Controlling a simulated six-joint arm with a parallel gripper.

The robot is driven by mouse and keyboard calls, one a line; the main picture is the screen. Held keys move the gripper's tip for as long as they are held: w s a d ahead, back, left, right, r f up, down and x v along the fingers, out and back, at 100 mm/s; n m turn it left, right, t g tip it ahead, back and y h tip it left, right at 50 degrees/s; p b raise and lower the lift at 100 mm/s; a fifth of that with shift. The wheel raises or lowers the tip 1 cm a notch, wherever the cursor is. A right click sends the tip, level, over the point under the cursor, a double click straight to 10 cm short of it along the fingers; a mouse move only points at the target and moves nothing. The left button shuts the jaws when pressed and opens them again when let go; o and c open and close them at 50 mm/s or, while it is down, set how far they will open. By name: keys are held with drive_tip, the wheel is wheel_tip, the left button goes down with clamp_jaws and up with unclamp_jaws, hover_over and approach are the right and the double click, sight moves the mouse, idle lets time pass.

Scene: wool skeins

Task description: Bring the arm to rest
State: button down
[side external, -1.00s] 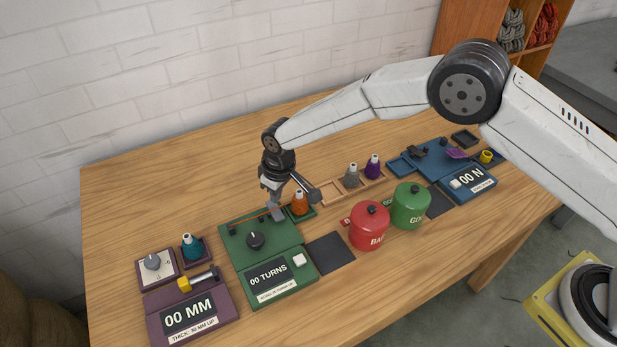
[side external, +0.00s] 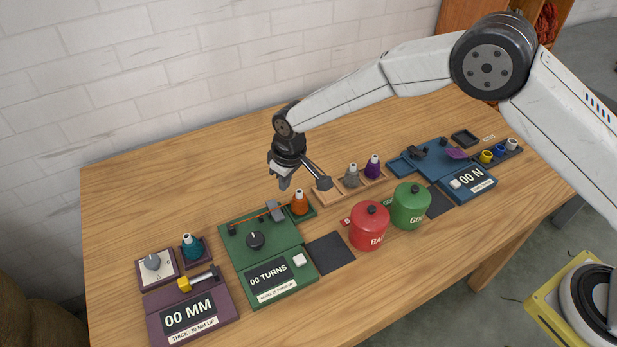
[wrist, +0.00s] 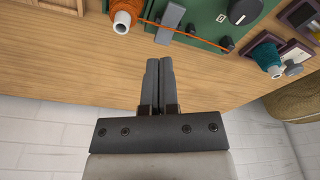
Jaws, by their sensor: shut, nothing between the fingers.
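My gripper (side external: 283,182) hangs above the table behind the green turns device (side external: 262,250), clear of everything. Its fingers are together and empty; they also show in the wrist view (wrist: 158,66). An orange skein on a cone (side external: 299,203) stands at the device's back right corner, and an orange strand runs from it across the device. A grey block (side external: 275,210) sits on the device beside that skein, below my gripper. The device's display reads "00 TURNS".
A purple device (side external: 191,310) and a teal cone (side external: 191,247) stand at left. Red (side external: 369,228) and green (side external: 410,207) lidded pots stand right of centre. A wooden rack (side external: 330,194) holds grey and purple cones; a blue device (side external: 470,183) is farther right. The table's back left (side external: 160,195) is clear.

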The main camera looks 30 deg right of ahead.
drive_tip(key=s+d+r+m, duration=0.1)
drive_tip(key=s+d+r, duration=0.3)
drive_tip(key=d, duration=0.4)
drive_tip(key=s+d+r+m, duration=0.2)
drive_tip(key=s+d+r, duration=0.25)
drive_tip(key=d, duration=0.25)
drive_tip(key=s+d+r+m, duration=0.1)
drive_tip(key=s+d, duration=0.4)
drive_tip(key=s, duration=0.3)
drive_tip(key=s+d+r+m+t, duration=0.1)
drive_tip(key=s+d, duration=0.4)
drive_tip(key=s, duration=0.3)
drive_tip(key=shift+d+r+m+h, duration=0.15)
drive_tip(key=shift+d+m+h, duration=0.15)
drive_tip(key=shift+h, duration=0.1)
